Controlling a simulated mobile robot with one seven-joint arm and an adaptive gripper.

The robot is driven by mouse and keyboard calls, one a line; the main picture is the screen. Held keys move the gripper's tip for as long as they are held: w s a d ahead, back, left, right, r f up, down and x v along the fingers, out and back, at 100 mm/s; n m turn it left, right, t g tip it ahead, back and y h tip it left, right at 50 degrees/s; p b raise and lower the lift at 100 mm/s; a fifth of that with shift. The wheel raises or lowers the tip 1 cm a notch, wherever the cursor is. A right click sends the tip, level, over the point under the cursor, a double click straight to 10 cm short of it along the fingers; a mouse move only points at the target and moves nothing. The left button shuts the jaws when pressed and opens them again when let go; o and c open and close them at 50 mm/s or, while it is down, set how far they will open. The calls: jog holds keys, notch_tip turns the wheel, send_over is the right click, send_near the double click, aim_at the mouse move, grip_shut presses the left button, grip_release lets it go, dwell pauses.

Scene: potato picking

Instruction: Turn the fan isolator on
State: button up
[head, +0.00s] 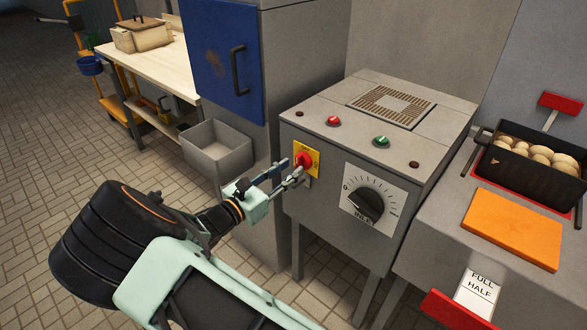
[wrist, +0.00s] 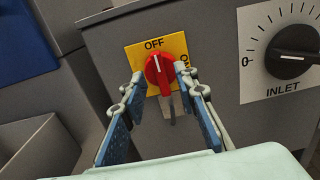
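The fan isolator is a red rotary knob (head: 304,160) on a yellow plate (head: 315,155) on the front of a grey cabinet (head: 300,205). In the wrist view the red knob (wrist: 158,70) has its white mark pointing up towards OFF, with ON at the plate's right. My gripper (head: 285,174) is in front of the knob. In the wrist view my gripper (wrist: 159,80) is open, one blue-padded finger to the left and one to the right of the knob's lower part. I cannot tell whether either finger touches it.
A black INLET dial (head: 366,203) is right of the isolator. Red (head: 333,120) and green (head: 381,141) buttons sit on the cabinet top. A grey bin (head: 217,150) is at left. A black crate of potatoes (head: 527,165) and an orange board (head: 513,228) are at right.

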aim_at(301, 163)
jog(key=shift+x, duration=1.2)
grip_shut()
jog(key=shift+m, duration=0.3)
jog(key=m+b, duration=0.1)
jog(key=m, duration=0.2)
jog(key=shift+d+f+m, duration=0.1)
jog(key=shift+m, duration=0.2)
jog(key=m, duration=0.2)
jog(key=m+b, duration=0.1)
jog(key=m, duration=0.1)
jog(key=shift+s+d+f+m+b, duration=0.1)
jog(key=shift+s+f+m+b, duration=0.05)
jog(key=shift+m+b, duration=0.15)
jog(key=shift+f+m+b, duration=0.15)
jog(key=shift+m+b, duration=3.1)
jog(key=shift+m, duration=1.25)
